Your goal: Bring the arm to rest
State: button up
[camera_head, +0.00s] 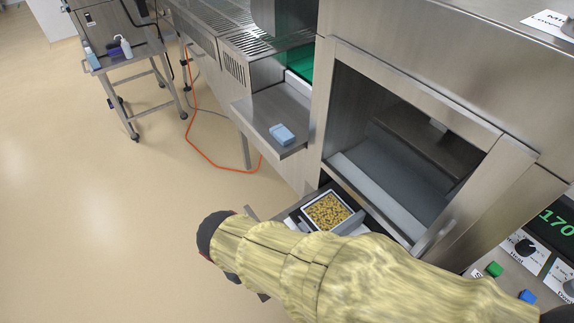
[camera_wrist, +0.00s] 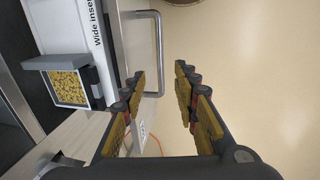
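My arm in a yellowish sleeve (camera_head: 340,270) reaches across the front of the tray sealer (camera_head: 420,45) in the head view. Its dark end shows at the left, over open floor, with the fingers mostly hidden. In the wrist view my gripper (camera_wrist: 160,75) is open, with a clear gap between its fingers and nothing held. A metal loop handle (camera_wrist: 160,45) on the drawer labelled "Wide insert" (camera_wrist: 115,45) appears just beyond the fingertips; I cannot tell the distance.
A tray of yellow pieces (camera_head: 329,211) sits in the pulled-out drawer beside my arm; it also shows in the wrist view (camera_wrist: 67,87). A blue block (camera_head: 282,134) lies on a steel shelf. A cart (camera_head: 130,60) stands at upper left. Floor at left is clear.

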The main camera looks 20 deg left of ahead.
jog(key=w+d+r+m+t, duration=0.1)
jog(key=d+r+m, duration=0.2)
jog(key=d+r, duration=0.3)
jog(key=w+d+r+m+t+y, duration=0.1)
jog(key=d+r+m, duration=0.3)
jog(key=d, duration=1.2)
jog(key=w+d+r+m+t, duration=0.1)
jog(key=w+d+r+m, duration=0.2)
jog(key=d+r, duration=0.5)
jog(key=d, duration=0.3)
jog(key=shift+w+r+t, duration=0.2)
jog(key=shift+r+t, duration=0.1)
jog(key=shift+t, duration=0.1)
